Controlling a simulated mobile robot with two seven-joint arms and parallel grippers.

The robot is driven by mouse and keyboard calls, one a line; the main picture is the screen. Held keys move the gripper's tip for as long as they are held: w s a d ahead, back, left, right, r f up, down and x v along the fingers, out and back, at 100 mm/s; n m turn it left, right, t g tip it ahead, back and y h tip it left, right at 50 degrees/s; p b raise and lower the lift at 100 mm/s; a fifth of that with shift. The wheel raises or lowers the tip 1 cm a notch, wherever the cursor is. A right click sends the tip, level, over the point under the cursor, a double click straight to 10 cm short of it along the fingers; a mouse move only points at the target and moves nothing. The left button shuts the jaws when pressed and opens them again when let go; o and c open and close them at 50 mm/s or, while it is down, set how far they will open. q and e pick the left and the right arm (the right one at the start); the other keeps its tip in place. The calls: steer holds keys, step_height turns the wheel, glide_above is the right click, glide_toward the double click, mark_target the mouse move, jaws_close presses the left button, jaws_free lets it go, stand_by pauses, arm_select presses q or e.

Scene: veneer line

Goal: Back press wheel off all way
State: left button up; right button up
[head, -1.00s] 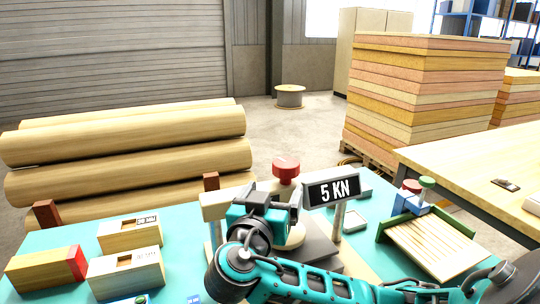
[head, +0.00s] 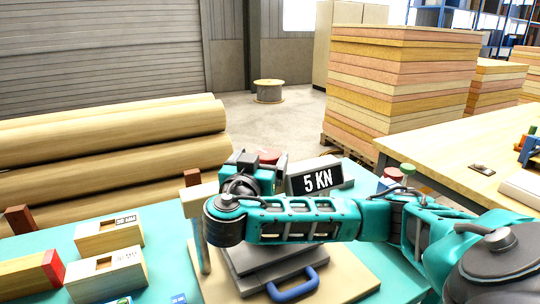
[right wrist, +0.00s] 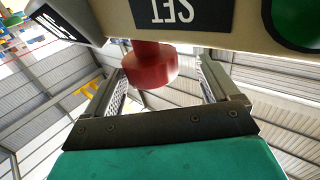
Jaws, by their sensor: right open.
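The press wheel is a red knob (head: 268,154) on top of the cream press (head: 199,200). My right gripper (head: 258,162) is at it, and my arm hides much of the press. In the right wrist view the red wheel (right wrist: 150,68) shows between the two fingers of the right gripper (right wrist: 160,78), which are apart. I cannot tell whether either finger touches it. A cream press part with a SET label (right wrist: 168,10) is beside the wheel. The display (head: 317,180) reads 5 KN. My left gripper is not in view.
A grey plate with a blue handle (head: 293,287) lies at the press's foot. Wooden blocks (head: 108,236) stand on the teal table at left. Rolled veneer logs (head: 110,135) lie behind. A wooden bench (head: 440,155) and stacked boards (head: 395,85) are at right.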

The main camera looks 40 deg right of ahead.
mark_target(270, 150)
steer(key=shift+w+d+b, duration=0.2)
steer(key=shift+d+b, duration=0.15)
steer(key=shift+d, duration=0.05)
steer(key=shift+d+g+b, duration=0.3)
steer(key=shift+d+b, duration=0.1)
steer(key=shift+d, duration=0.3)
steer(key=shift+w+d, duration=0.25)
steer(key=shift+d, duration=0.25)
steer(key=shift+w+d, duration=0.4)
steer(key=shift+d, duration=0.2)
steer(key=shift+c, duration=0.2)
steer(key=shift+f, duration=0.1)
steer(key=c, duration=0.9)
